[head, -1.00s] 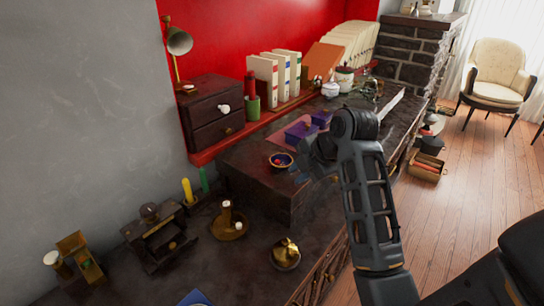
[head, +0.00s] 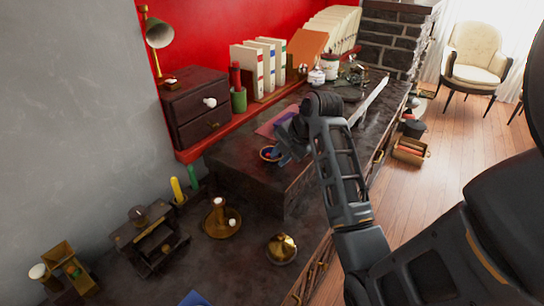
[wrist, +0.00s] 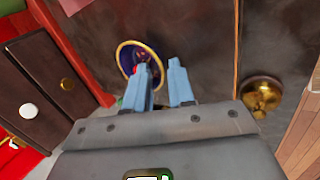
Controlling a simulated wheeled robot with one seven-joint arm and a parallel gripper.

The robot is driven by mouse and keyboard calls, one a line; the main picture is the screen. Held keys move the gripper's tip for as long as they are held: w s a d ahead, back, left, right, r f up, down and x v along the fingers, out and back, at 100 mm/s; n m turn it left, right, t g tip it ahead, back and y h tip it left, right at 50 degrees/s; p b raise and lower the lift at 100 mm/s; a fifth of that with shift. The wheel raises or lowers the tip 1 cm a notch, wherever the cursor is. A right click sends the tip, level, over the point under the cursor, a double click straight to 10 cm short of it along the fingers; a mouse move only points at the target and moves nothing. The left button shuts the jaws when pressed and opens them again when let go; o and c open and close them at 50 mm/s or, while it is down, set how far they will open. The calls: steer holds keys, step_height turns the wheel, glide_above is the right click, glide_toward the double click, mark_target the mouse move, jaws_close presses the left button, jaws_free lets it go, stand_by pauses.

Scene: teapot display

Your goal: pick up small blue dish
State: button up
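The small blue dish (head: 268,154) has a gold rim and small colourful bits inside. It sits on the raised dark desk section, partly covered by my gripper (head: 284,154) in the head view. In the wrist view the dish (wrist: 124,54) lies ahead and slightly left of centre. My gripper (wrist: 161,64) shows two pale blue fingers with a gap between them, and nothing is held. The left finger overlaps the dish's right side; the right finger is beyond its rim. I cannot tell whether the left finger touches the dish or is above it.
A dark drawer box (head: 197,108) stands behind left of the dish. A pink mat (head: 274,124) lies behind it, partly hidden by my arm. A brass candle holder (head: 222,220) and a round brass pot (head: 281,248) stand on the lower desk in front.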

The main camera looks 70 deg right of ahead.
steer(key=shift+f, duration=0.1)
steer(key=shift+c, duration=0.2)
jaws_close()
